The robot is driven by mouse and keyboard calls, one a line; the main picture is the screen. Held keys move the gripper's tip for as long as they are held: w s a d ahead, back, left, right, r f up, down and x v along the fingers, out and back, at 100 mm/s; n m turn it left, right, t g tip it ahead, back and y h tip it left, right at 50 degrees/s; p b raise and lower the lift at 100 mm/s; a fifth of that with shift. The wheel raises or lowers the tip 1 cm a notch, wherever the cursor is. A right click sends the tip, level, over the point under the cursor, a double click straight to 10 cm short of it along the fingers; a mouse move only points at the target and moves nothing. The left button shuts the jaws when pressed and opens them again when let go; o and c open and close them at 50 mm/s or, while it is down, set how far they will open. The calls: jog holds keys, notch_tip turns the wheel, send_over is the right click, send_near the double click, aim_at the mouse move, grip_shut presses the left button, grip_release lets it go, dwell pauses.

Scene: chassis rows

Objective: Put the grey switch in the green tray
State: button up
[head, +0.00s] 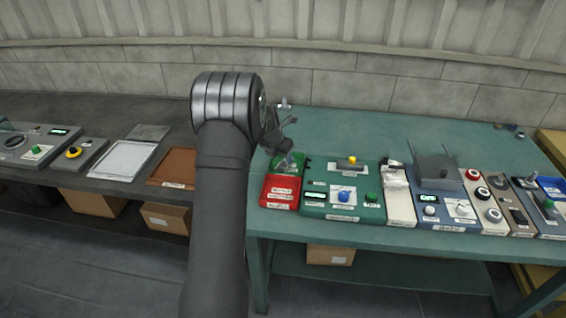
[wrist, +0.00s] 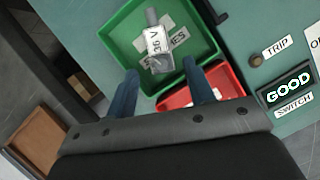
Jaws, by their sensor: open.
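The green tray (wrist: 122,42) lies at the top of the wrist view, with a white label on its floor. It also shows in the head view (head: 278,169) at the left end of the green bench. The grey switch (wrist: 156,42), with a white "36 V" label, is inside the tray's outline and seems to rest on its floor. My gripper (wrist: 165,76) is open, its two blue fingers apart on the near side of the switch and not closed on it. In the head view my gripper (head: 283,138) is above the tray, partly hidden by my arm.
A red tray (head: 280,192) adjoins the green tray on the near side. A green panel (head: 372,211) with buttons stands to the right, then more control boxes. A brown tray (head: 172,165) is on the dark bench to the left. The back of the green bench (head: 370,125) is mostly clear.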

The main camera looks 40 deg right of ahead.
aim_at(284, 162)
jog(key=w+v, duration=0.1)
jog(key=v, duration=0.5)
jog(key=shift+s+a+r, duration=0.2)
jog(key=shift+s+r, duration=0.05)
jog(key=shift+s, duration=0.25)
jog(key=x, duration=1.1)
jog(key=shift+d+f, duration=0.2)
jog(key=shift+f, duration=0.15)
jog(key=shift+w+d, duration=0.1)
jog(key=shift+d, duration=0.05)
jog(key=shift+r, duration=1.85)
jog(key=shift+f, duration=0.1)
